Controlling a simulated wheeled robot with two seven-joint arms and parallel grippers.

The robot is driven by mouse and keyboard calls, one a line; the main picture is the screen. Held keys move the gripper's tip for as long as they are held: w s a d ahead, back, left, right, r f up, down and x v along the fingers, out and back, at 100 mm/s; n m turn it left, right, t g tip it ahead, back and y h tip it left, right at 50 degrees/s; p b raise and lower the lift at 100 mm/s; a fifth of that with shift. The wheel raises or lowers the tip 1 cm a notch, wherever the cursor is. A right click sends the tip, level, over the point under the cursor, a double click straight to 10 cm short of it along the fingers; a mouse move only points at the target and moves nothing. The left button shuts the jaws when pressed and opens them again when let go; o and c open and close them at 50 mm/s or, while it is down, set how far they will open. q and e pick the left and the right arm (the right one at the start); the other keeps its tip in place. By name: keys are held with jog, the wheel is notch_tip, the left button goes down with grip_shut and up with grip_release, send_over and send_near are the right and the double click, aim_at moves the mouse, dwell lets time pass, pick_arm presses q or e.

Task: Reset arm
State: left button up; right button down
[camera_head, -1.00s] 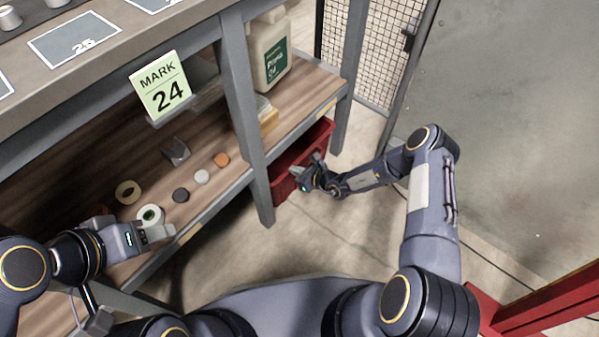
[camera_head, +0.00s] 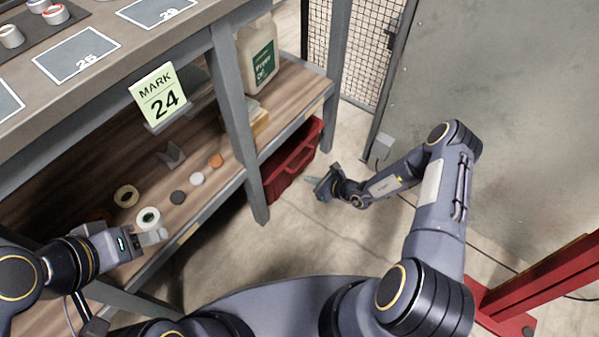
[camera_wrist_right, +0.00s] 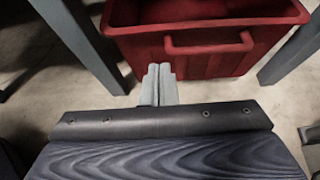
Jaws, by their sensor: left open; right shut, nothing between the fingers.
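My right gripper (camera_head: 323,187) is over the floor, just right of and apart from the red bin under the shelf. In the right wrist view its fingers (camera_wrist_right: 158,84) are together with nothing between them, pointing toward the bin.
The red bin (camera_head: 291,165) with a handle sits on the floor behind a table leg (camera_head: 240,130). The wooden shelf (camera_head: 215,185) holds several small discs, rolls and a white jug (camera_head: 256,55). A red frame (camera_head: 540,290) stands at right. Floor between is clear.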

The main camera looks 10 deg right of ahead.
jog(key=v, duration=0.2)
jog(key=shift+s+d+r, duration=0.1)
jog(key=shift+s+d, duration=0.05)
jog(key=shift+s, duration=0.1)
jog(key=shift+r, duration=0.1)
